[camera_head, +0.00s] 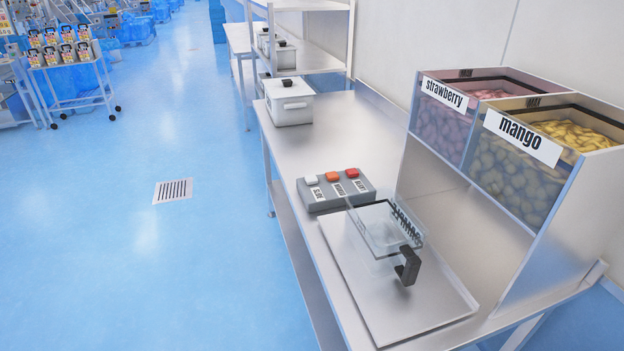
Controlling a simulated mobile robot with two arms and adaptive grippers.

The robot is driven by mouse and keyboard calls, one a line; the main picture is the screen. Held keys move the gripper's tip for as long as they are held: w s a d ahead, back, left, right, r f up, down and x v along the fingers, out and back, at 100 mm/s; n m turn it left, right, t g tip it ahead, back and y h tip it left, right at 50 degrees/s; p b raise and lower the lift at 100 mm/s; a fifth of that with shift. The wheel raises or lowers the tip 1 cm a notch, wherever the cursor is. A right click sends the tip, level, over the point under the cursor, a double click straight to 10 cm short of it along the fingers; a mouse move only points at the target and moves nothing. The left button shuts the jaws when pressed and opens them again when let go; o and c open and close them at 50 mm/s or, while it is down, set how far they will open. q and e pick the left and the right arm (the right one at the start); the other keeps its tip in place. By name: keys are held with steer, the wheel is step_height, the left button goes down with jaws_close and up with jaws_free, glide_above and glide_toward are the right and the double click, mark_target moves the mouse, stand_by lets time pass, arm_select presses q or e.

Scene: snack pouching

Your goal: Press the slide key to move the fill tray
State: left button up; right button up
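A grey key box (335,190) lies on the steel table. It has a white key (310,180), an orange key (333,176) and a red key (352,173) in a row. A clear tray (380,228) with a black handle (408,266), which looks like the fill tray, sits at the back of a flat metal plate (405,308), just in front of the key box. Neither of my grippers is in view.
Clear-fronted bins marked strawberry (444,125) and mango (510,180) stand at the right. A white lidded box (289,103) is farther back on the steel table (315,140). Blue floor lies open to the left, with a cart (75,85) beyond.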

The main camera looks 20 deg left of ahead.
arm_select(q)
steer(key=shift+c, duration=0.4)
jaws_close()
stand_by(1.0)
